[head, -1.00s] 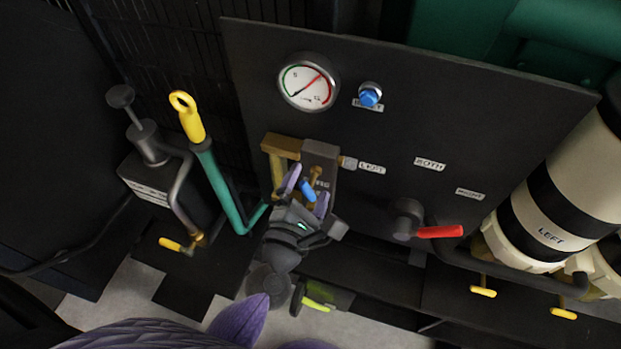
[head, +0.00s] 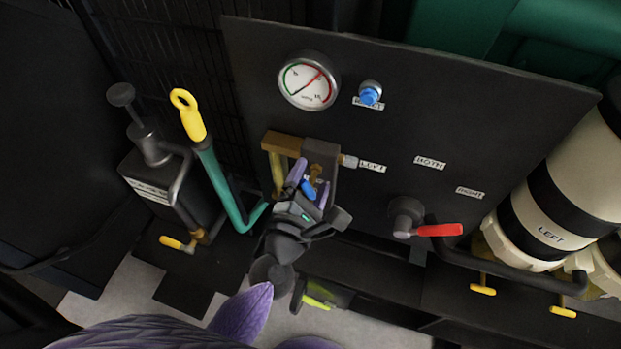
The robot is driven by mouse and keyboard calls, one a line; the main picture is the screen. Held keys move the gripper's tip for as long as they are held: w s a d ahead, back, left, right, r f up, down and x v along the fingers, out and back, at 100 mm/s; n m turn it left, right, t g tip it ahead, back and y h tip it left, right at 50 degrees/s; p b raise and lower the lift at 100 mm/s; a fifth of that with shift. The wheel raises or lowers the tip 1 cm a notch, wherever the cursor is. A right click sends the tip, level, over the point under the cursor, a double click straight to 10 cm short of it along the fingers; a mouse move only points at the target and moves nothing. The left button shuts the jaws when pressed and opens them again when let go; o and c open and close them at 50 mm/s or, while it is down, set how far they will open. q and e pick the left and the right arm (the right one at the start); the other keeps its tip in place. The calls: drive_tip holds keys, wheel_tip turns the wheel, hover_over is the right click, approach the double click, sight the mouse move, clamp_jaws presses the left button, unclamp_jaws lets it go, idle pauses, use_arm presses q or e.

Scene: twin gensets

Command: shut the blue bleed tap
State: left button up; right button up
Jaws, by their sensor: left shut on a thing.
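The blue bleed tap (head: 309,189) is a small blue handle on a brass stem, in front of a grey block (head: 321,151) low on the left of the black panel. My left gripper (head: 309,187) comes up from below, its purple fingers on both sides of the blue handle and shut on it. The fingers hide part of the tap and its brass body. My right gripper is not in view.
A round gauge (head: 309,81) and a blue button (head: 369,93) sit higher on the black panel (head: 480,120). A red lever (head: 440,230) is to the right. A yellow-topped green handle (head: 200,135) and a hand pump (head: 150,145) stand left. Filter canisters (head: 550,215) are at right.

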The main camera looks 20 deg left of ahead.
use_arm(q)
drive_tip(key=shift+r, duration=0.1)
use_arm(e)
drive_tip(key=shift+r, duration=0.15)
use_arm(q)
drive_tip(key=m+p, duration=0.1)
drive_tip(key=m, duration=0.2)
drive_tip(key=shift+p, duration=0.35)
drive_tip(key=m+p, duration=0.1)
drive_tip(key=m, duration=0.2)
drive_tip(key=shift+r, duration=0.1)
drive_tip(key=m+p, duration=0.2)
drive_tip(key=m, duration=0.2)
drive_tip(key=shift+m, duration=0.3)
drive_tip(key=m+p, duration=0.2)
drive_tip(key=m, duration=0.4)
drive_tip(key=shift+p, duration=0.35)
drive_tip(key=m+p, duration=0.1)
drive_tip(key=m, duration=0.2)
drive_tip(key=shift+m, duration=1.5)
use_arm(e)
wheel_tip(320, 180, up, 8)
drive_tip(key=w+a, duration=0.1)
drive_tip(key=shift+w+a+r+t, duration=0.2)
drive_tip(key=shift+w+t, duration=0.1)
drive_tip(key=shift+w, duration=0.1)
use_arm(q)
drive_tip(key=shift+m, duration=0.3)
